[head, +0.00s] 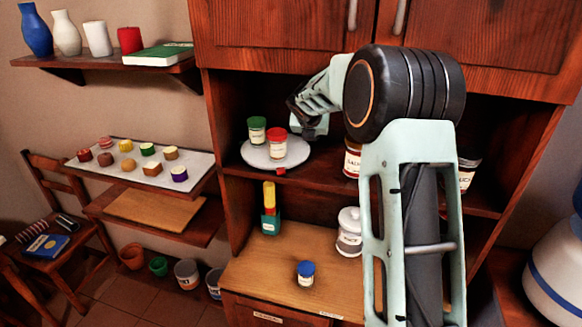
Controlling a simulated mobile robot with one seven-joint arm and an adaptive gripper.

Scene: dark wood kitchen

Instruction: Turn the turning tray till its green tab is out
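The turning tray (256,158) is a round, pale grey disc on the cabinet's middle shelf. A red tab (281,171) shows at its front edge, and I see no green tab. A green-lidded jar (257,131) and a red-lidded jar (277,143) stand upright on the tray. My gripper (306,122) is at the tray's right rear side, partly hidden by my own arm. I cannot tell whether it touches the tray or whether its fingers are open.
A jar (352,160) stands on the same shelf right of the tray. Below, the counter holds a green-and-yellow item (270,210), a white canister (349,232) and a blue-lidded jar (306,273). Cabinet doors (280,35) are above. My arm hides part of the shelf.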

